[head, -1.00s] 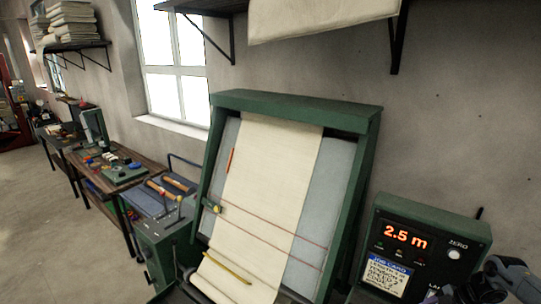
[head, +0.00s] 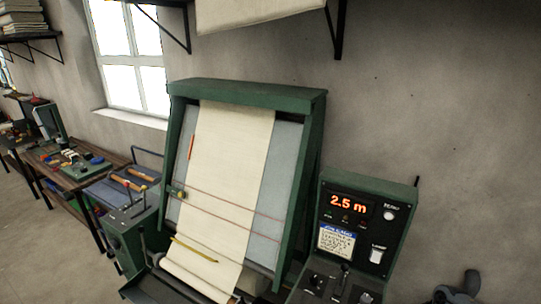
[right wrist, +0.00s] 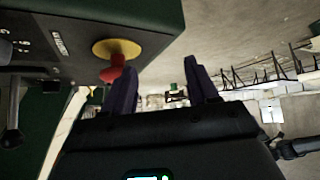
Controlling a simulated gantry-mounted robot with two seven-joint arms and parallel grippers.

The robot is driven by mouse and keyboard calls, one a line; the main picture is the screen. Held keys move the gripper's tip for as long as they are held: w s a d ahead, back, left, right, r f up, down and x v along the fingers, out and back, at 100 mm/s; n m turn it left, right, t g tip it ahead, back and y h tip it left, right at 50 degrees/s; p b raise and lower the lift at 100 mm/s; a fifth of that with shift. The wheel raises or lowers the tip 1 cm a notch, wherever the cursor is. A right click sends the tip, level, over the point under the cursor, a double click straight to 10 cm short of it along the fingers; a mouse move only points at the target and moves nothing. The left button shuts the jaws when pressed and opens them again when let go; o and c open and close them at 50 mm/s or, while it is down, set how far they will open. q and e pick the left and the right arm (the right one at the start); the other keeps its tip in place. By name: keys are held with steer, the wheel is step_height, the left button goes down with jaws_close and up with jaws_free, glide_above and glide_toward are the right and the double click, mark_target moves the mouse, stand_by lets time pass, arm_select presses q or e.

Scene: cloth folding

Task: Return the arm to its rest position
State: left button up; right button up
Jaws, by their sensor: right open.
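My right gripper (right wrist: 163,88) is open in the right wrist view, with its two dark fingers apart and nothing seen between them. Its left finger shows close beside a red knob (right wrist: 116,60) on a yellow disc, fixed to a dark green box; I cannot tell whether they touch. In the head view a dark piece of my right arm (head: 458,290) shows at the bottom right edge, apart from the control box. My left gripper is in neither view. A cream cloth (head: 233,150) runs down the tilted green-framed board (head: 180,130).
The green control box (head: 368,190) reads 2.5 m and has levers and knobs below. A workbench with tools (head: 75,175) stands at the left by the window. Shelves hang on the wall. The wall right of the box is bare.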

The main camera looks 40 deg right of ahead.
steer(key=a+f+p, duration=0.1)
steer(key=a+f, duration=0.2)
steer(key=a, duration=0.7)
steer(key=a+f, duration=0.2)
steer(key=a, duration=0.8)
steer(key=w+a+r+t, duration=0.25)
steer(key=w+a, duration=0.25)
steer(key=a, duration=0.6)
steer(key=w+a+r+m+h+p, duration=0.1)
steer(key=w+a+r+m+h, duration=0.1)
steer(key=a+r, duration=0.3)
steer(key=w+a+r+m+h, duration=0.2)
steer(key=w+a+r, duration=0.1)
steer(key=r, duration=0.4)
steer(key=s+d+r+m+g+h, duration=0.2)
steer(key=s+d+r+m+g, duration=0.2)
steer(key=s+r, duration=0.3)
steer(key=shift+d+m+h, duration=0.25)
steer(key=shift+m+h, duration=0.05)
steer(key=shift+m, duration=0.2)
